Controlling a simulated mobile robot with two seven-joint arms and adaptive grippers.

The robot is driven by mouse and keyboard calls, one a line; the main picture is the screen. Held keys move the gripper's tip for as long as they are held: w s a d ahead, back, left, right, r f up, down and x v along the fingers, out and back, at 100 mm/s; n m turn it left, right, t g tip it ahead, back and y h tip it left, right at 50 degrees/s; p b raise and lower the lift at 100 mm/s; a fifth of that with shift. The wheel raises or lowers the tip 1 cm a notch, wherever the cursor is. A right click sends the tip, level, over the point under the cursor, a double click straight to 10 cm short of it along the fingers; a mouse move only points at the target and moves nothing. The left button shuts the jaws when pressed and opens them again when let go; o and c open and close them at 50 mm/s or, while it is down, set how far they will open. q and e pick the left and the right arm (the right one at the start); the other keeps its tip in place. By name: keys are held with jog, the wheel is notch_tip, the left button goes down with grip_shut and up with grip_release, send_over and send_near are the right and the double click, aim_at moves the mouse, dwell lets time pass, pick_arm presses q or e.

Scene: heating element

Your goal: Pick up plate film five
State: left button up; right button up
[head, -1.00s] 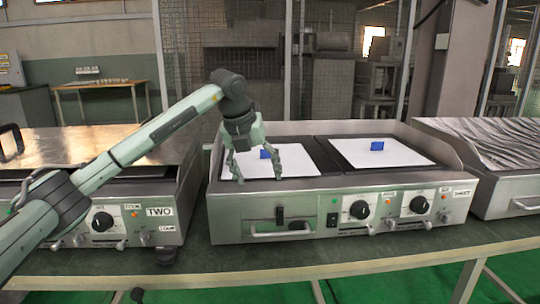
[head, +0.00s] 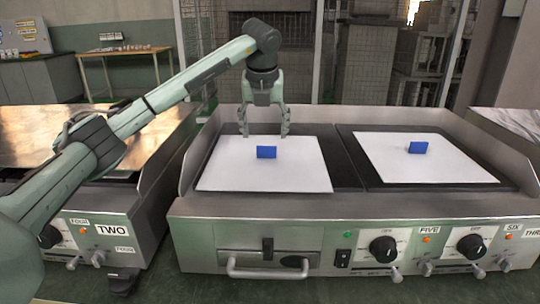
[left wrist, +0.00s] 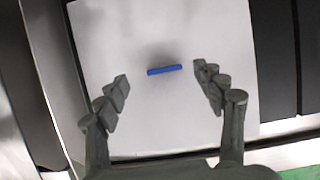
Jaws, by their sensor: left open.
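A flat white plate film (head: 232,176) with an upright blue tab (head: 266,152) lies on the left dark plate of the double griddle. A matching white film (head: 430,168) with its own blue tab (head: 418,148) lies on the right plate. The FIVE label (head: 428,230) is on the front panel. My left gripper (head: 264,136) is open and empty, pointing down over the left film, its fingertips appearing just above the tab in the head view. In the left wrist view, the blue tab (left wrist: 164,70) shows between the spread fingers (left wrist: 162,78). My right gripper is out of view.
The griddle's raised steel side walls and back edge (head: 212,150) surround the plates. A handle (head: 268,270) and knobs (head: 383,249) stick out in front. Unit TWO (head: 110,232) stands close on the left, another unit on the right.

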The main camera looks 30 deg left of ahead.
aim_at(266, 147)
pick_arm(q)
jog(key=shift+f, duration=0.55)
jog(key=x, duration=0.3)
jog(key=shift+d+f, duration=0.25)
jog(key=shift+f, duration=0.15)
jog(key=shift+w+f+p, duration=0.1)
jog(key=shift+f+p, duration=0.2)
jog(key=shift+f, duration=0.05)
jog(key=shift+w+a+f, duration=0.1)
jog(key=shift+f, duration=0.05)
jog(key=c, duration=1.3)
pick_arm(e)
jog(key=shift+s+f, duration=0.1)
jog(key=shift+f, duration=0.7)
